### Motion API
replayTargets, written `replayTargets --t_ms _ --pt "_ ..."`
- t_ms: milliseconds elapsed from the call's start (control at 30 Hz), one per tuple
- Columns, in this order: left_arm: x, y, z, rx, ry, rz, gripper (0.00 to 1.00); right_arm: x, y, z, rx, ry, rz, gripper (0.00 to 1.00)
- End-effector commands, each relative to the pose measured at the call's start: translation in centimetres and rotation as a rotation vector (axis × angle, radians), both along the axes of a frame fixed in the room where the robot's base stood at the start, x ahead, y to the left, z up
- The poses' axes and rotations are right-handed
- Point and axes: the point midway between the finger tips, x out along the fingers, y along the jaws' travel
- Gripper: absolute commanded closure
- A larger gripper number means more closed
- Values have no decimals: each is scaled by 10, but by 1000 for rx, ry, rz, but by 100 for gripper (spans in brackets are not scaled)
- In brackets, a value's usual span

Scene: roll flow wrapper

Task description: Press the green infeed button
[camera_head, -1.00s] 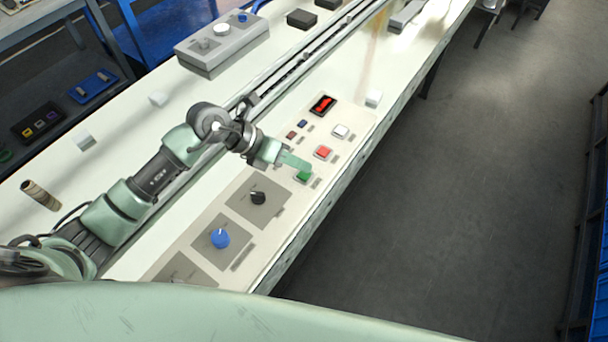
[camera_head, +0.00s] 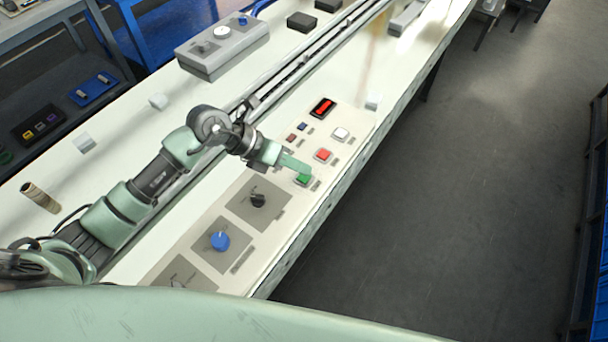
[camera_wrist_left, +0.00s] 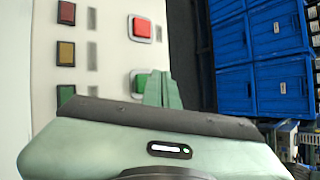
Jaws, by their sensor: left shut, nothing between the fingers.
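The green infeed button (camera_head: 303,179) is a square green button in a pale frame on the control panel, near the panel's front edge. In the left wrist view the green button (camera_wrist_left: 141,82) shows partly, its lower right side hidden by my fingers. My left gripper (camera_head: 305,168) is shut and empty, with its pale green fingertips right at the green button. In the left wrist view the left gripper (camera_wrist_left: 162,88) lies beside and partly over the button. I cannot tell whether the tips touch it. My right gripper is not in view.
A black knob (camera_head: 257,198) and a blue knob (camera_head: 220,239) are on the nearer side. Open floor lies right of the table.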

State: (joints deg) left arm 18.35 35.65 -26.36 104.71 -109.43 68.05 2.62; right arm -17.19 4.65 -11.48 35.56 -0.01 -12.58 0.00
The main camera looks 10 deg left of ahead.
Motion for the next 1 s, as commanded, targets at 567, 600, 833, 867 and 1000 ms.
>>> replayTargets --t_ms 567,600,833,867,1000 --pt "0 0 0 0 0 0 100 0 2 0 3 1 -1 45" --pt "0 0 0 0 0 0 100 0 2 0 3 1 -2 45" --pt "0 0 -1 0 0 0 100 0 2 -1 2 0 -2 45" --pt "0 0 -2 0 0 0 100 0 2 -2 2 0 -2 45" --pt "0 0 -7 1 1 -1 100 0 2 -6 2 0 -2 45"
